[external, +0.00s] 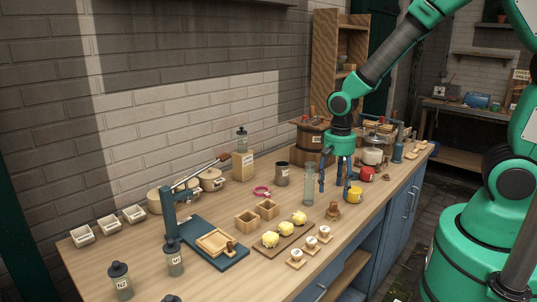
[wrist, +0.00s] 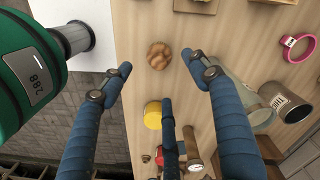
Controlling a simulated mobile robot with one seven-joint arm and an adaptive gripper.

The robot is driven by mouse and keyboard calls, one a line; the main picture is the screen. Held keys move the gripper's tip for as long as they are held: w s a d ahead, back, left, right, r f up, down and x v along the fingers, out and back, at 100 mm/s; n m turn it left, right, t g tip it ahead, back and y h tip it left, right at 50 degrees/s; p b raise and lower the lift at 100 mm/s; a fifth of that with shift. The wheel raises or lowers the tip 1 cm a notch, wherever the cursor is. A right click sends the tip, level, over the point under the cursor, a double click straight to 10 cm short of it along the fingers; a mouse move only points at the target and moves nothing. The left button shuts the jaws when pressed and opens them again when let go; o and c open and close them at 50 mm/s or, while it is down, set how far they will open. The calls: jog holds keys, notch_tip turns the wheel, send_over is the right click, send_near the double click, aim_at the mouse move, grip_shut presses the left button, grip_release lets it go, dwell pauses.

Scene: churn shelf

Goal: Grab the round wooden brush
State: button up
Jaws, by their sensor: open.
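In the wrist view a brown rounded wooden top (wrist: 159,55) shows, seen from above, between the upper fingers. My gripper (external: 337,185) hangs fingers down above the worktop, a little above the brush and apart from it. In the wrist view my gripper (wrist: 157,66) has its blue fingers spread wide with nothing between them in grip. The underside of the brush is hidden in the wrist view.
A tall glass cylinder (external: 309,185) stands close on the left. A grey canister (external: 282,174) and a pink ring (external: 262,191) are further left. Several yellow lumps lie on a board at front left.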

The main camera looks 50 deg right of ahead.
aim_at(334, 202)
jog(key=shift+f+b, duration=0.35)
jog(key=shift+f, duration=2.15)
jog(key=shift+f, duration=0.1)
jog(key=shift+s+f+b, duration=0.1)
jog(key=shift+f+b, duration=0.65)
jog(key=shift+f, duration=1.75)
jog(key=c, duration=1.3)
